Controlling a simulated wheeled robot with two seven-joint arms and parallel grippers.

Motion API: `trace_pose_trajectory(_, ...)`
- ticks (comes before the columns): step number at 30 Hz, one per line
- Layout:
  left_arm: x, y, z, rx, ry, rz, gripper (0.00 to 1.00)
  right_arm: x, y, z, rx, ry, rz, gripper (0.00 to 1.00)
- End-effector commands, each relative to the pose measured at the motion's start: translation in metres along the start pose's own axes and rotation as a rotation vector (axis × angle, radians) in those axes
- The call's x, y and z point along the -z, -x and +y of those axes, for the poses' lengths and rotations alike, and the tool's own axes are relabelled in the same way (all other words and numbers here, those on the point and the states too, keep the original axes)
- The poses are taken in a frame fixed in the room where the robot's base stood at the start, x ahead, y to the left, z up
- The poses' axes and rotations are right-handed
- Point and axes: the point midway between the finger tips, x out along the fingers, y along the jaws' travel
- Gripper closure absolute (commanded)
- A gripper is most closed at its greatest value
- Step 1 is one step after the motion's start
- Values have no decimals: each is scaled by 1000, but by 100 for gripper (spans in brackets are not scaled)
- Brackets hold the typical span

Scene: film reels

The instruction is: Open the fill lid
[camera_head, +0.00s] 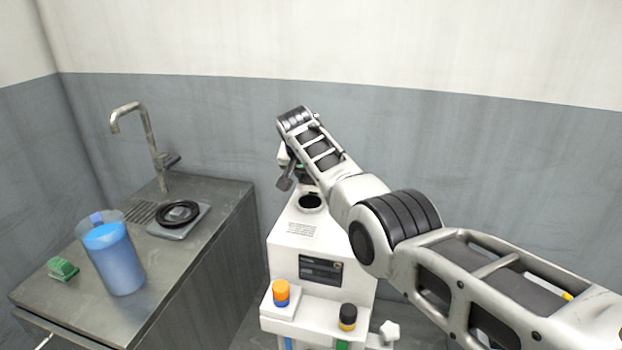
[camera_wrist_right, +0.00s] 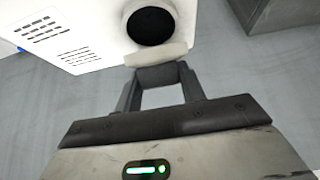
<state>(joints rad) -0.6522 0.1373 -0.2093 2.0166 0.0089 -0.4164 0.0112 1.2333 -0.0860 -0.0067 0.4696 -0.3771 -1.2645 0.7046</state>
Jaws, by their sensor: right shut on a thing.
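The white machine (camera_head: 297,238) stands in the middle of the head view. The round dark fill opening (camera_head: 311,202) on its top is uncovered, and it also shows in the right wrist view (camera_wrist_right: 151,26). The pale fill lid (camera_wrist_right: 157,54) shows edge-on as a short bar beside the opening, apparently raised. My right gripper (camera_wrist_right: 160,74) is shut on the lid at the edge of the opening. In the head view, my right arm reaches over the machine and partly hides the gripper and lid. My left gripper is not in view.
A metal counter (camera_head: 228,205) at left holds a blue-filled pitcher (camera_head: 119,265), a green object (camera_head: 62,268), a black reel (camera_head: 178,213) on a grey plate, and a faucet (camera_head: 150,140). An orange-and-blue knob (camera_head: 281,292) and a black-and-yellow knob (camera_head: 348,317) stand on the machine's front.

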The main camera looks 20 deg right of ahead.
Motion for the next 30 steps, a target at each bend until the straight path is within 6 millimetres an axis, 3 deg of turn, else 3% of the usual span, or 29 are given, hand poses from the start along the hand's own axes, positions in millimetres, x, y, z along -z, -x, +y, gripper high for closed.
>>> trace_pose_trajectory(12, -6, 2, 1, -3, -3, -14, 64, 0, 0, 0, 0, -1, -7, 100)
trace_pose_trajectory(13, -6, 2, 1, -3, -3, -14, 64, 0, 0, 0, 0, -1, -7, 57)
trace_pose_trajectory(15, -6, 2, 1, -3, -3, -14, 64, 0, 0, 0, 0, -1, -7, 38)
trace_pose_trajectory(25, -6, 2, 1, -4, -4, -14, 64, 0, 1, 0, 0, -1, -4, 38)
trace_pose_trajectory(30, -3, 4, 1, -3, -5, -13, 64, 2, 12, -1, 1, -1, -2, 38)
